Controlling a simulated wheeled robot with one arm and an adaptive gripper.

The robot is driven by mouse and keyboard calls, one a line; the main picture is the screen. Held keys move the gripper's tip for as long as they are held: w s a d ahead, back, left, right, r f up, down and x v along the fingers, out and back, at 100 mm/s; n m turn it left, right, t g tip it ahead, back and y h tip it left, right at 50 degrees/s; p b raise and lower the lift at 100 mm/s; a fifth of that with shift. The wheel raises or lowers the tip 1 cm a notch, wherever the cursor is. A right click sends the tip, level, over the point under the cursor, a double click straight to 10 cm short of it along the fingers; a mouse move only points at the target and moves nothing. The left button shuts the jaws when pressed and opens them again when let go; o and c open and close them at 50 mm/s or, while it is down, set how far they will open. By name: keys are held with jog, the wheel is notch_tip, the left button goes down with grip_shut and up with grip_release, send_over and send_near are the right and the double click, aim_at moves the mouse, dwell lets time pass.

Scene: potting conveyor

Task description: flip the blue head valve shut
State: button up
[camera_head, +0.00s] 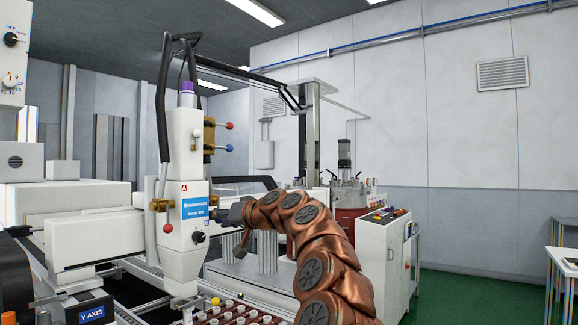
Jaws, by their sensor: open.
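The blue head valve is a brass valve with a blue-knobbed lever (229,148) on the right side of the white dispensing head (185,150). Its lever sticks out to the right, roughly level. A red-knobbed lever (229,126) sits just above it. My gripper (229,230) is open, right of the head's lower part and clearly below the blue knob. It seems to hold nothing. Its dark fingers are small in the picture, and one is partly lost against the machine behind. I cannot tell whether it touches the head.
Another red knob (167,228) hangs at the head's lower left. Black hoses (163,100) arch over the head. A tray of small parts (235,316) lies below. A control cabinet (386,216) stands behind on the right.

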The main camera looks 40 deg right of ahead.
jog(key=s+d+r+n+t+h+b, duration=0.1)
jog(key=s+d+r+n+h, duration=0.4)
jog(key=d+r, duration=0.5)
jog(key=s+d+r+n+h+b, duration=0.1)
jog(key=s+d+r+n+h, duration=0.4)
jog(key=s+d+r+h, duration=0.4)
notch_tip(320, 180, up, 2)
jog(key=d+h, duration=0.1)
jog(key=h, duration=0.2)
jog(key=shift+s+d+t+h, duration=0.3)
jog(key=shift+s+d+t, duration=0.05)
jog(key=shift+d+t, duration=0.05)
dwell(1.5)
jog(key=shift+r, duration=0.1)
